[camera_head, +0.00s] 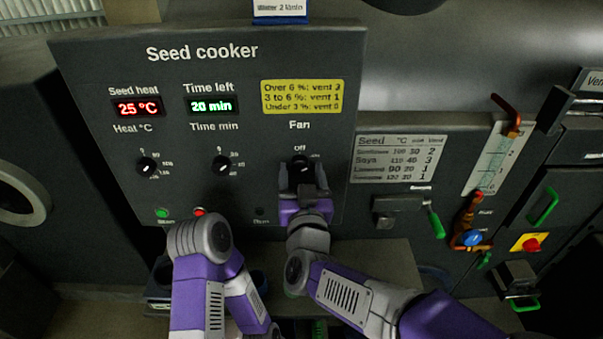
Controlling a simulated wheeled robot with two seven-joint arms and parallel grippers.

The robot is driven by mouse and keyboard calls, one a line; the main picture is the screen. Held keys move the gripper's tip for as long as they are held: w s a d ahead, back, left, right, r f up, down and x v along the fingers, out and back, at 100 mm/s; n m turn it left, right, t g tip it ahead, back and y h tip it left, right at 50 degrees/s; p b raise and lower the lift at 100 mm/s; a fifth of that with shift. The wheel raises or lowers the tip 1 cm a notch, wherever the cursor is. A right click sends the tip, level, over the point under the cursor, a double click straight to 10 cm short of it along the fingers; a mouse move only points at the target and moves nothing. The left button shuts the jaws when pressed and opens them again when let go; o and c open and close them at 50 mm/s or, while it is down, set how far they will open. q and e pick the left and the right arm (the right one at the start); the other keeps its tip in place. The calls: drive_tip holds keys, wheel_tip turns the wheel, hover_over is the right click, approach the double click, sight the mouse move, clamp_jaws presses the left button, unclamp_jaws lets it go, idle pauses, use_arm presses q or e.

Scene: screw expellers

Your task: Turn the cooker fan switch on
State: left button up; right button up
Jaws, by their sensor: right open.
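The seed cooker panel (95,95) is a dark grey board facing me. Its fan switch (300,165) is a black rotary knob under the label "Fan", with "Off" printed above it. My right gripper (302,184) is open and right at the knob from below, with its fingers at the knob's lower part. I cannot tell whether the fingers touch it. The knob's lower part is hidden, and its exact pointer direction is unclear. My left arm comes up in front of the panel's lower edge; its gripper is not visible.
The heat knob (147,167) and time knob (221,164) are to the left. A green button (162,212) and a red one (199,211) sit below, close to my left arm. A green-handled lever (436,222) is to the right.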

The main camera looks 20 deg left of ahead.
drive_tip(key=r+v, duration=0.1)
drive_tip(key=v, duration=0.6)
drive_tip(key=shift+s+f, duration=0.2)
drive_tip(key=shift+f, duration=0.25)
